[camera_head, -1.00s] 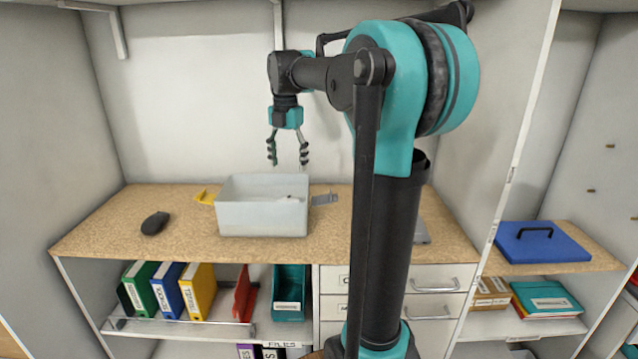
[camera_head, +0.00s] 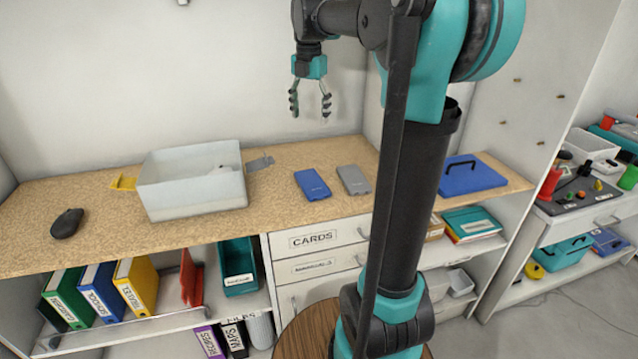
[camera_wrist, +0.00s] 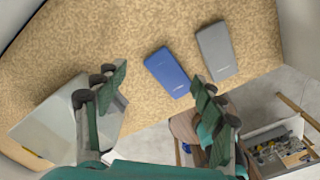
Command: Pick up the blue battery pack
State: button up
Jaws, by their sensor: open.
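The blue battery pack (camera_head: 312,184) lies flat on the tan shelf top, right of the white bin. In the wrist view the blue battery pack (camera_wrist: 168,72) shows in full, above and between my fingers, nearer the right one. A grey pack (camera_head: 353,180) of like shape lies just right of it, and it also shows in the wrist view (camera_wrist: 216,50). My gripper (camera_head: 310,108) is open and empty, pointing down, well above the shelf top. In the wrist view its two fingers (camera_wrist: 158,95) are spread apart, touching nothing that I can see.
The white bin (camera_head: 190,197) stands left of the packs, with a yellow item (camera_head: 124,183) and a grey item (camera_head: 259,163) beside it. A black mouse (camera_head: 67,223) lies far left. A blue lidded case (camera_head: 472,178) stands right. The shelf around the packs is clear.

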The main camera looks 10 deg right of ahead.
aim_at(312, 185)
jog(key=l+u, duration=0.15)
jog(key=l, duration=0.35)
jog(key=l+u, duration=0.15)
jog(key=l, duration=0.35)
jog(key=k+l+u, duration=0.15)
jog(key=l, duration=0.35)
jog(key=l+u, duration=0.15)
jog(key=l, duration=0.35)
jog(key=k+l+u, duration=0.2)
jog(key=l, duration=0.25)
